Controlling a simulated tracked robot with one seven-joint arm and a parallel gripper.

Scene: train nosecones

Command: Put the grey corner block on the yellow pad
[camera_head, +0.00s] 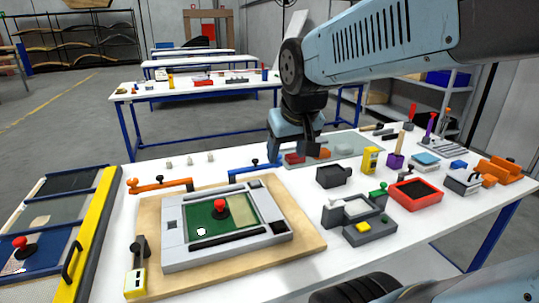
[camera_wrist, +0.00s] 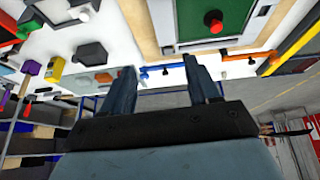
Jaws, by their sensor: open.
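My gripper (camera_head: 308,149) hangs fingers down beyond the wooden board, over the far part of the table. In the wrist view its two fingers (camera_wrist: 162,82) are apart with nothing between them. A dark grey angular block (camera_head: 331,177) stands on the table right of the board; it also shows in the wrist view (camera_wrist: 90,53). I cannot tell for sure that it is the corner block. A pale yellow patch (camera_head: 243,212) lies on the green panel inside the grey frame (camera_head: 177,237). I cannot tell for sure that it is the yellow pad.
A red knob (camera_head: 220,208) stands up from the green panel. Blue (camera_head: 253,169) and orange (camera_head: 160,185) clamps sit at the board's far edge. A red tray (camera_head: 415,199), a yellow item (camera_head: 370,159) and several tools crowd the right side.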

